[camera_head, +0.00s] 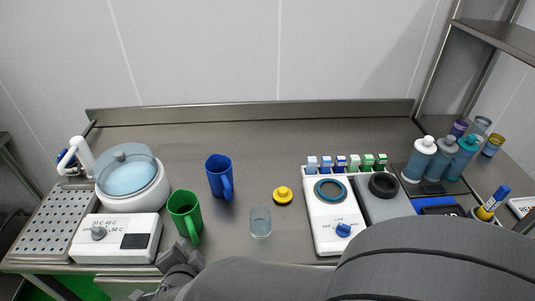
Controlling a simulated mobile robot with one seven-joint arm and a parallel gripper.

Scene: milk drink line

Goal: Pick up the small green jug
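The small green jug (184,212) stands upright on the steel counter, left of centre near the front edge. Its open top faces up and its handle points toward the front. My gripper (178,260) is low in the picture, just in front of the jug and near its handle. The gripper is dark grey and seen from behind, partly covered by my own arm. I cannot tell whether its fingers are open or shut, or whether they touch the handle. The jug appears to rest on the counter.
A blue jug (219,176) stands behind and right of the green one. A white heater unit (116,238) with a round lidded pot (128,184) is close on the left. A clear glass (260,222), a yellow knobbed item (283,195) and a white device (334,222) stand to the right.

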